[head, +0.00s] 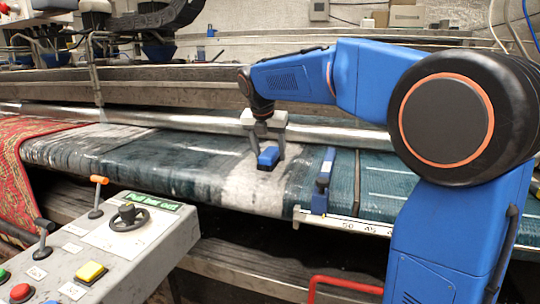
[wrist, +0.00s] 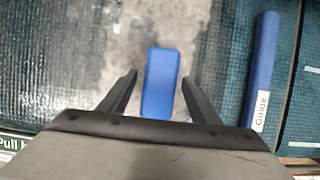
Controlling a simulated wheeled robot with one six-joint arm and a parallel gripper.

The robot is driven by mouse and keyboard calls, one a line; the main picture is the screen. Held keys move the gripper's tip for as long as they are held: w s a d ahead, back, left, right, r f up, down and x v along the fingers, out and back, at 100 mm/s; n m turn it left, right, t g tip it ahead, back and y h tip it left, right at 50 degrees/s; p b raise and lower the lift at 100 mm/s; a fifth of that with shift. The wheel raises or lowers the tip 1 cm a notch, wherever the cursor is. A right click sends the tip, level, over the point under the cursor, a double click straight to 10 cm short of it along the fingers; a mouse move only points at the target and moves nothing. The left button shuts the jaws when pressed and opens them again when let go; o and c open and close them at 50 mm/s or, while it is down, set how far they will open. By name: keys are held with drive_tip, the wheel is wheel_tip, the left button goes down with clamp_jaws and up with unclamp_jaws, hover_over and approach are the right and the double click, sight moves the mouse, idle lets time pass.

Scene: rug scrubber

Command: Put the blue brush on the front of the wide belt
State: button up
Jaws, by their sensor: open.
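In the wrist view the blue brush (wrist: 160,83) shows as a rounded block between my fingers. My gripper (head: 267,146) is open and points down over the brush, one finger to each side. In the wrist view my gripper (wrist: 160,85) has gaps between both fingers and the brush. Whether the brush bears my fingers' tips at belt height is hard to tell.
A blue guide (head: 322,180) stands to the right, labelled in the wrist view (wrist: 262,75), beside a ruler strip (head: 350,223). A control panel (head: 120,235) with levers and buttons is in front. A red rug (head: 30,160) lies at the left. The belt left of the brush is clear.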

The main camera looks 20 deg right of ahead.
drive_tip(key=v, duration=1.1)
drive_tip(key=shift+d, duration=0.1)
